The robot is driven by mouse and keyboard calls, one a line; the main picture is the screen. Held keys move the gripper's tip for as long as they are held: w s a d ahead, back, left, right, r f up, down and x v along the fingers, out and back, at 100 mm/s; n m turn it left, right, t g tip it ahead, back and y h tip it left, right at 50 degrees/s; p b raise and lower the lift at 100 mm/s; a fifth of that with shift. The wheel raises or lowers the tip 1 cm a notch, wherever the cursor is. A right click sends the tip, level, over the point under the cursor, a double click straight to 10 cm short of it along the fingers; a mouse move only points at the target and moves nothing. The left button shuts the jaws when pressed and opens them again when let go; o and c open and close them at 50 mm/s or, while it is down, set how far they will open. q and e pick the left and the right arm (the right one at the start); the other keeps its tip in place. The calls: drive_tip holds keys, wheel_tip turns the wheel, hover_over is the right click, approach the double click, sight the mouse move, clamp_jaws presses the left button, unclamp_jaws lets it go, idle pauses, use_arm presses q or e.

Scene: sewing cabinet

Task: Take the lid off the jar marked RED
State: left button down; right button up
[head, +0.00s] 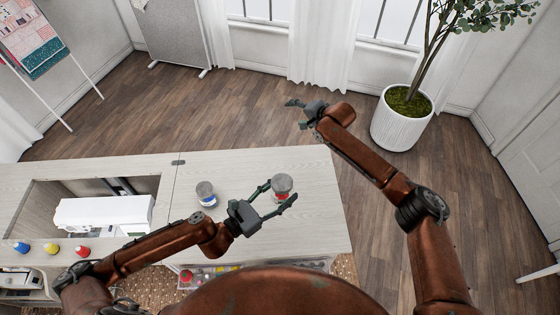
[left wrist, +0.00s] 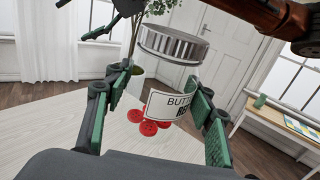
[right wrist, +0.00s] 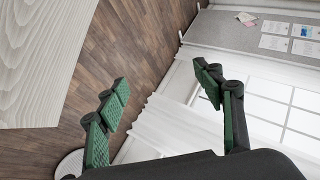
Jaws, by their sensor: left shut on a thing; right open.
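The jar marked RED (head: 281,193) stands on the right part of the cabinet top in the head view. Its clear glass, white label (left wrist: 170,106) and red buttons inside show in the left wrist view. A ribbed grey metal lid (left wrist: 172,45) sits at the jar's top. My left gripper (head: 279,194) is shut on the jar, one finger on each side below the lid. In the left wrist view, its fingers (left wrist: 160,104) flank the label. My right gripper (head: 295,114) is open and empty, out past the cabinet's far edge; its spread fingers (right wrist: 165,88) show in the right wrist view.
Another lidded jar (head: 206,194) with blue contents stands left of the RED jar. A white sewing machine (head: 105,213) sits in the cabinet's recess, with several coloured spools (head: 51,248) near it. A potted plant (head: 399,125) stands on the floor beyond. The cabinet top (head: 322,215) right of the jar is clear.

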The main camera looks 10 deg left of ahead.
drive_tip(key=s+a+r+g, duration=0.2)
drive_tip(key=s+a+r, duration=0.4)
drive_tip(key=a+r, duration=0.2)
wheel_tip(320, 180, up, 7)
drive_tip(key=m+g+h, duration=0.5)
drive_tip(key=g+h, duration=0.1)
drive_tip(key=h, duration=0.1)
hover_over(280, 181)
drive_tip(key=shift+w+a+f, duration=0.1)
drive_tip(key=shift+f, duration=0.2)
wheel_tip(280, 181, down, 8)
drive_tip(key=shift+r, duration=0.25)
drive_tip(key=shift+c, duration=0.5)
